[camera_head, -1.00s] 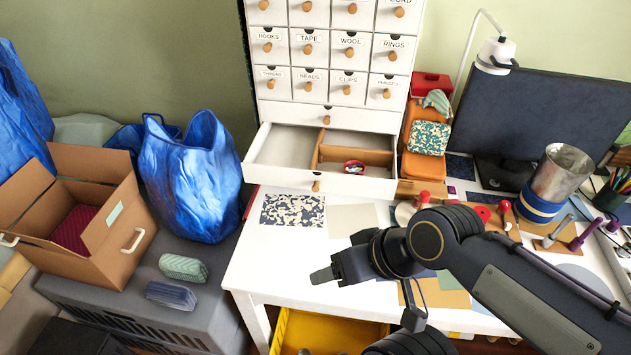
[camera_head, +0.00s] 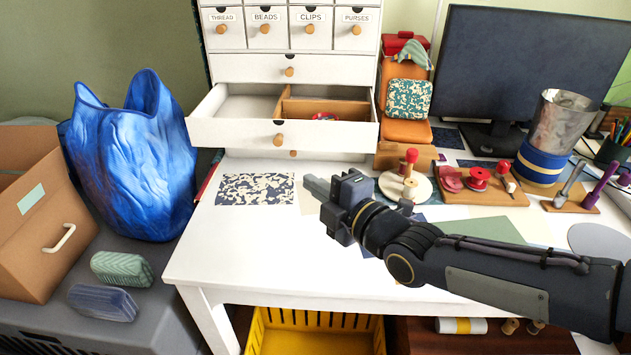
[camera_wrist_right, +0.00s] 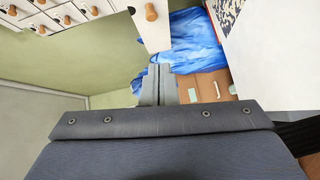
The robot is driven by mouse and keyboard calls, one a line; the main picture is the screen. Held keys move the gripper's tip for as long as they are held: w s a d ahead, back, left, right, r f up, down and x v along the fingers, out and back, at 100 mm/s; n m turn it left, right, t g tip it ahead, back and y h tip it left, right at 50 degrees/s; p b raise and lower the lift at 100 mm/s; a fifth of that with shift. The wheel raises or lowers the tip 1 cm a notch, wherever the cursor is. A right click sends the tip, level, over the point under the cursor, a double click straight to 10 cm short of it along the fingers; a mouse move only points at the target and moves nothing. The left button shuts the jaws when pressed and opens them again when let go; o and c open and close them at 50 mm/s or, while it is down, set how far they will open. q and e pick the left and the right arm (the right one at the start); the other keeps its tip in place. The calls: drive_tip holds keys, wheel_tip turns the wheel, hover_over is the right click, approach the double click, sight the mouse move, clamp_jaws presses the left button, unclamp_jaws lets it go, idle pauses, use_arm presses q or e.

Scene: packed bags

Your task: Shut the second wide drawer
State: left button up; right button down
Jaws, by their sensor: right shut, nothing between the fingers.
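The white cabinet (camera_head: 235,66) stands on the desk, with a shut wide drawer above an open one. The open second wide drawer (camera_head: 230,133) sticks out towards me, its round wooden knob (camera_head: 279,140) on the front. Inside it are wooden dividers (camera_head: 310,106) and a small red-rimmed item (camera_head: 325,117). My right gripper (camera_head: 314,186) is shut and empty over the desk, in front of and below the drawer front, apart from it. The wrist view shows its closed fingers (camera_wrist_right: 157,84) and a white drawer front (camera_wrist_right: 151,30) with a knob beyond them. My left gripper is out of view.
A patterned sheet (camera_head: 255,189) lies flat on the white desk (camera_head: 225,245). Spools on a wooden board (camera_head: 460,194), an orange pouch stack (camera_head: 404,130) and a monitor (camera_head: 520,70) are at right. A blue bag (camera_head: 130,165) and cardboard box (camera_head: 35,220) stand left.

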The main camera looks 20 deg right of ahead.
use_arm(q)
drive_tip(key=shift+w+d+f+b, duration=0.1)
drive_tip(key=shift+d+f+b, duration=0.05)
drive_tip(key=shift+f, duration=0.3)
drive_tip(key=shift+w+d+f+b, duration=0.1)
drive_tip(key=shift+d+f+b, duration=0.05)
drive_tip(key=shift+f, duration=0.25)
use_arm(e)
drive_tip(key=w+a+n, duration=0.1)
drive_tip(key=w+a, duration=0.1)
drive_tip(key=w, duration=1.1)
drive_tip(key=shift+f+n+t, duration=0.2)
drive_tip(key=shift+n+t, duration=0.1)
drive_tip(key=shift+t, duration=0.1)
